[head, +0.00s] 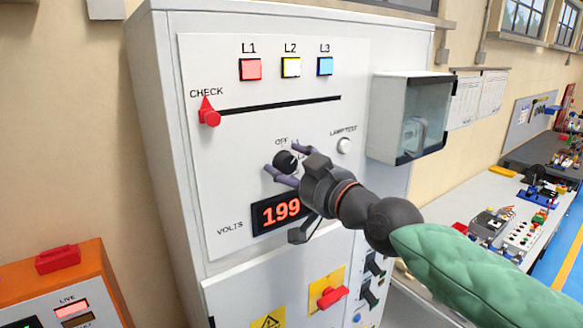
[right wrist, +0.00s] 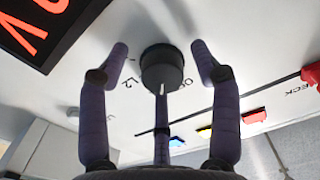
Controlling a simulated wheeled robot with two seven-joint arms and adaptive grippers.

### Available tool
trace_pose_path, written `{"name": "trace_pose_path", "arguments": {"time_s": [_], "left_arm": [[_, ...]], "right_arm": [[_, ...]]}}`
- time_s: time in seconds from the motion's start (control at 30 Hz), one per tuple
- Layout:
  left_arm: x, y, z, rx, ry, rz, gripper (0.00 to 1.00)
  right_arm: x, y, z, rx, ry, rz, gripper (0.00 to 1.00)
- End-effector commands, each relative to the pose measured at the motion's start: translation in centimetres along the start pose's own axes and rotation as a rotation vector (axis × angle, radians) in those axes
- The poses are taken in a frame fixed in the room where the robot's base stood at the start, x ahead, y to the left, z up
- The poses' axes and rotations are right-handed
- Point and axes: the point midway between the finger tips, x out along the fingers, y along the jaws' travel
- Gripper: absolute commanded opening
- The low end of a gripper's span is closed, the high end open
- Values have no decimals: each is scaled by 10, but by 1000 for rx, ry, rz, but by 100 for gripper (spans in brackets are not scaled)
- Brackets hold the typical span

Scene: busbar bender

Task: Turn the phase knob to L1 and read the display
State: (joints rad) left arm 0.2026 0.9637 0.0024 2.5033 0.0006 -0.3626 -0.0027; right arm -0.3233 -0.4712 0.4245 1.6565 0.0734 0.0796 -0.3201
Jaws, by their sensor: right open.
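The black phase knob (head: 283,160) is on the white cabinet's front panel, below the labels OFF and L1. It also shows in the right wrist view (right wrist: 161,66). My right gripper (head: 287,162) is open, its fingers on either side of the knob; the wrist view (right wrist: 160,62) shows gaps on both sides. There a white mark at the knob's edge points between L2 and the partly hidden OFF; a finger covers the lettering between them. The display (head: 280,212) is lit orange and reads 199 in the head view, its right end behind my gripper. My left gripper is out of view.
Red (head: 250,69), yellow (head: 291,67) and blue (head: 325,66) lamps sit above a slot with a red CHECK slider (head: 209,113). A white lamp test button (head: 344,146) and a clear-fronted box (head: 410,118) are to the right. A red handle (head: 331,296) is below.

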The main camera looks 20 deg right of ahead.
Motion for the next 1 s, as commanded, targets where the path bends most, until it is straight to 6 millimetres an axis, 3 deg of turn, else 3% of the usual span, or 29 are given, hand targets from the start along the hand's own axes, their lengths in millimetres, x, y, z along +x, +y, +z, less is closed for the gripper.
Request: {"name": "trace_pose_path", "arguments": {"time_s": [0.2, 0.4, 1.0], "left_arm": [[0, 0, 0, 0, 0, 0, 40], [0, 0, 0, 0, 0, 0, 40], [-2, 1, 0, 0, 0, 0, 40]], "right_arm": [[0, 0, 0, 0, 1, 0, 61], [0, 0, 0, 0, 0, 0, 8], [1, -1, 4, 113, -10, -1, 8]]}}
